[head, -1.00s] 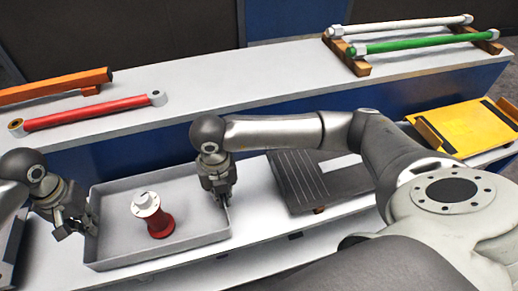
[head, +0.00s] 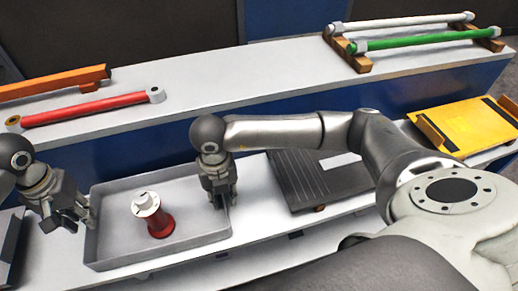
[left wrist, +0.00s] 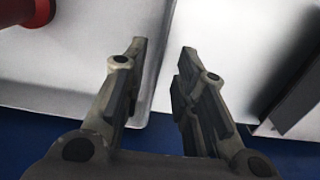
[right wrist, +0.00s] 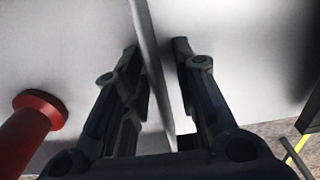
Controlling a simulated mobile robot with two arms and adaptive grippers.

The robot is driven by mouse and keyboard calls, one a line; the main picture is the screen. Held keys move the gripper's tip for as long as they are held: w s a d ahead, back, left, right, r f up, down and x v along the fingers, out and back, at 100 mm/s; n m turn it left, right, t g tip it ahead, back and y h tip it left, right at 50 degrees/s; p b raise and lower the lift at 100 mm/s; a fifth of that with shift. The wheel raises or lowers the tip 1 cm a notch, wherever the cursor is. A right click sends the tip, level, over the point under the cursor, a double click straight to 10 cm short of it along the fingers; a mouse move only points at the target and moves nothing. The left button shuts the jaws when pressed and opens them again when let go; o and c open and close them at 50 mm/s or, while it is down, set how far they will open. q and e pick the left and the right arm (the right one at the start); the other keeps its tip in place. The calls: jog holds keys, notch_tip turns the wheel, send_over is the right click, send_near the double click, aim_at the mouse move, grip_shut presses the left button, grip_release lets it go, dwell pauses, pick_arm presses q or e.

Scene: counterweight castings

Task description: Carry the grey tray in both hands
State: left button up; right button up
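The grey tray (head: 165,250) rests on the white lower shelf. It also shows in the left wrist view (left wrist: 75,75) and right wrist view (right wrist: 150,55).
A dark ribbed panel (head: 300,182) lies right of the tray, and a yellow plate (head: 468,125) lies farther right. A dark object (head: 8,240) sits close on the left. The raised ledge behind holds red (head: 85,110), orange (head: 50,88), green (head: 410,43) and white bars (head: 400,26).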

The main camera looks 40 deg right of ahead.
jog(key=shift+r, duration=0.1)
notch_tip(320, 180, up, 12)
jog(key=shift+f, duration=0.1)
pick_arm(q)
notch_tip(320, 180, up, 8)
jog(key=shift+r, duration=0.15)
dwell(0.7)
